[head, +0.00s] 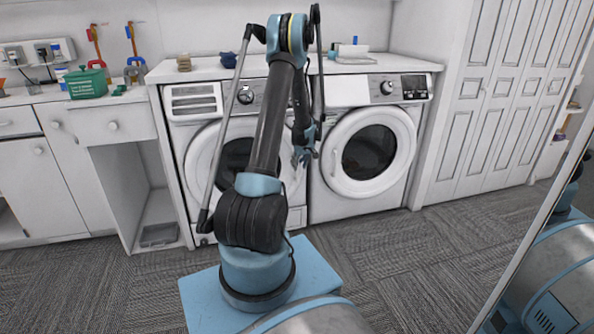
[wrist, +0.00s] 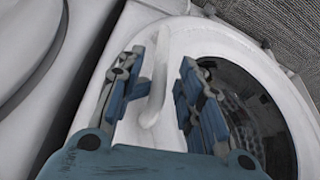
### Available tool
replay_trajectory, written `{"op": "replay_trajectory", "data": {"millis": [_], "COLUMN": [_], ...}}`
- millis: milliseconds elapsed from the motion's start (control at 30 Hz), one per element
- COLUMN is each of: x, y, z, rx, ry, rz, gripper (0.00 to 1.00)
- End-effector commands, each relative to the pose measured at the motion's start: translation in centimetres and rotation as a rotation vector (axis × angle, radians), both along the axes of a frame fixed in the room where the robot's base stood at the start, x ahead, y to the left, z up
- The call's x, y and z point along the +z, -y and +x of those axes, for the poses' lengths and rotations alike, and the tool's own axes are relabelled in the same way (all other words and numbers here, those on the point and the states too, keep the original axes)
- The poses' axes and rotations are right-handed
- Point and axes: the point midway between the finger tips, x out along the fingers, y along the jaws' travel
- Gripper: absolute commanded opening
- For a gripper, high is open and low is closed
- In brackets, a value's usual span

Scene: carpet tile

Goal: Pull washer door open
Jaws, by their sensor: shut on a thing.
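The right front-loading washer (head: 322,205) is white with a round door (head: 407,143) and dark glass. The door looks closed against the front. Its pale handle (head: 334,164) is on the door's left side. My gripper (head: 308,154) is at that handle, partly hidden by my arm in the head view. In the wrist view, the blue fingers of my gripper (wrist: 166,78) are on either side of the handle (wrist: 158,85), shut on it. The door's glass (wrist: 247,105) lies to the right of the fingers.
A second white machine (head: 190,110) stands at left, partly behind my arm. A countertop (head: 215,70) runs above both machines. White folding closet doors (head: 500,100) are at right. Grey carpet (head: 400,245) in front of the right machine is clear.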

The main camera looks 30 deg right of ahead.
Motion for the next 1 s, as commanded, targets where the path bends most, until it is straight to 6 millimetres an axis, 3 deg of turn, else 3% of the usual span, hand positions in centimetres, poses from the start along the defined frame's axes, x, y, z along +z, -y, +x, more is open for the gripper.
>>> {"op": "replay_trajectory", "data": {"millis": [1000], "x": [5.3], "y": [-0.1], "z": [-2.3], "rx": [-0.002], "ry": [0.0], "rz": [0.0], "gripper": [0.23]}}
